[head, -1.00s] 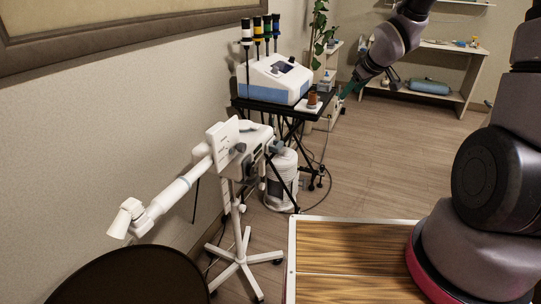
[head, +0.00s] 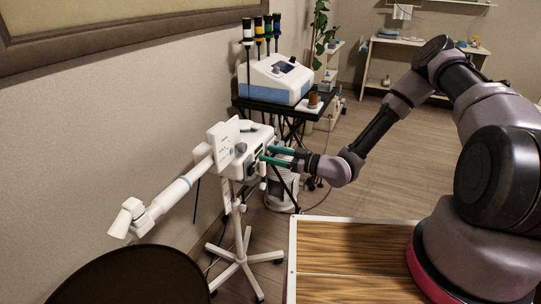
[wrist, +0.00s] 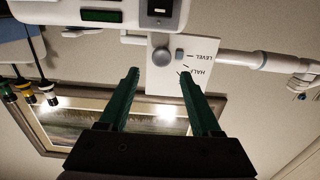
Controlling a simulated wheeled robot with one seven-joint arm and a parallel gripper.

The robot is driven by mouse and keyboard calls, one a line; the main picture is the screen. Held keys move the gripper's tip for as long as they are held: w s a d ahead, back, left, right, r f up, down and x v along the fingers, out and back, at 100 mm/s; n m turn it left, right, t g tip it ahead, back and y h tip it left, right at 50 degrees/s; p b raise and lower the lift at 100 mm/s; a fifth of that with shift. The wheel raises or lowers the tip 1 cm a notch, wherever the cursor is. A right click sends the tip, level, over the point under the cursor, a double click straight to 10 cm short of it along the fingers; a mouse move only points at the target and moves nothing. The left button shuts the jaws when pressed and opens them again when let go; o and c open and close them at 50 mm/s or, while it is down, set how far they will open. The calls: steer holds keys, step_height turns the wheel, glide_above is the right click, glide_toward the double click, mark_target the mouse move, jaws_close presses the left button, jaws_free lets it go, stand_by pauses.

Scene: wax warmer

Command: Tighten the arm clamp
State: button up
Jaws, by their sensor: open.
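A white machine (head: 262,134) stands on a wheeled pole, with a white plate (head: 221,135) on its left side and a jointed white arm (head: 178,190) reaching left. A round grey knob (head: 240,148) sits by the plate. In the wrist view the knob (wrist: 162,55) lies beside the plate (wrist: 172,82), which is marked LEVEL and HALF. My gripper (head: 265,154) is open and empty, its green fingers pointing left by the machine's right side. In the wrist view my gripper (wrist: 159,71) has the knob just beyond its fingertips, between their lines. The remaining distance is unclear.
A black cart (head: 296,111) with a blue-and-white device (head: 277,80) and several capped bottles stands behind. A wood-topped table (head: 350,255) fills the front right, and a dark round seat (head: 130,276) the front left. Wooden floor is open at the right.

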mark_target(245, 148)
steer(key=shift+x, duration=4)
steer(key=shift+s+r, duration=0.15)
steer(key=c, duration=1)
steer(key=m, duration=1.3)
steer(key=shift+m, duration=0.3)
steer(key=o, duration=1)
steer(key=shift+c, duration=0.2)
